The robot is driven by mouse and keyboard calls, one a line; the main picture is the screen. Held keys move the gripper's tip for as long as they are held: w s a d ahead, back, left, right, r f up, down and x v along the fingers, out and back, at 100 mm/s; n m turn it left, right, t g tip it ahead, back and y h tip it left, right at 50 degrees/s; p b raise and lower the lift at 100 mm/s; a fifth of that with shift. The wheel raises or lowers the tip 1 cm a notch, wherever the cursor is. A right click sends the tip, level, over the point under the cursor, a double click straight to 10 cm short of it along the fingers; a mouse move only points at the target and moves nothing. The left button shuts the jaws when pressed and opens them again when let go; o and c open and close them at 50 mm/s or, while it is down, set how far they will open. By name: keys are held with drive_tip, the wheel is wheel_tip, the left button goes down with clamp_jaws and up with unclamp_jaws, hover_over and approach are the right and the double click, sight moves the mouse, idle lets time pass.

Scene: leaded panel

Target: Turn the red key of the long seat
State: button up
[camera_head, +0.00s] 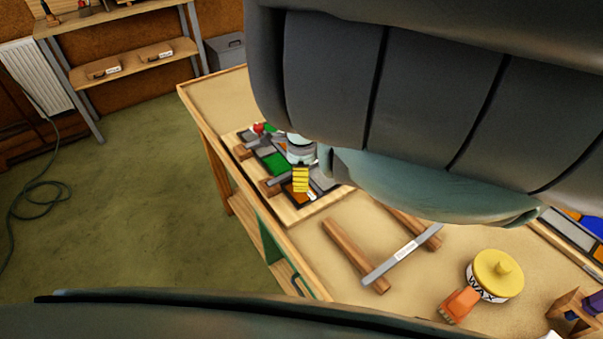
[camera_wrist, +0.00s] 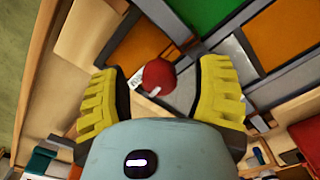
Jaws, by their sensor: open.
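In the wrist view the red key (camera_wrist: 158,77) shows as a round red knob with small white marks beside it, on the leaded panel. My gripper (camera_wrist: 162,68) is open, its yellow fingers on either side of the knob with visible gaps. I cannot tell how high the fingertips are above it. In the head view my gripper (camera_head: 300,180) is over the near part of the panel, and my arm hides much of that area. The panel's green pane (camera_head: 275,162) shows beside it. A small red thing (camera_head: 258,128) is at the panel's far end; I cannot tell what it is.
On the bench, a wooden bar (camera_head: 355,252), a grey metal strip (camera_head: 402,256), a yellow-lidded wax tin (camera_head: 495,275) and an orange block (camera_head: 460,304) are nearer me. Green floor (camera_head: 130,200) is open left of the bench. A shelf (camera_head: 135,65) stands behind.

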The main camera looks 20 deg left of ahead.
clamp_jaws()
idle(0.4)
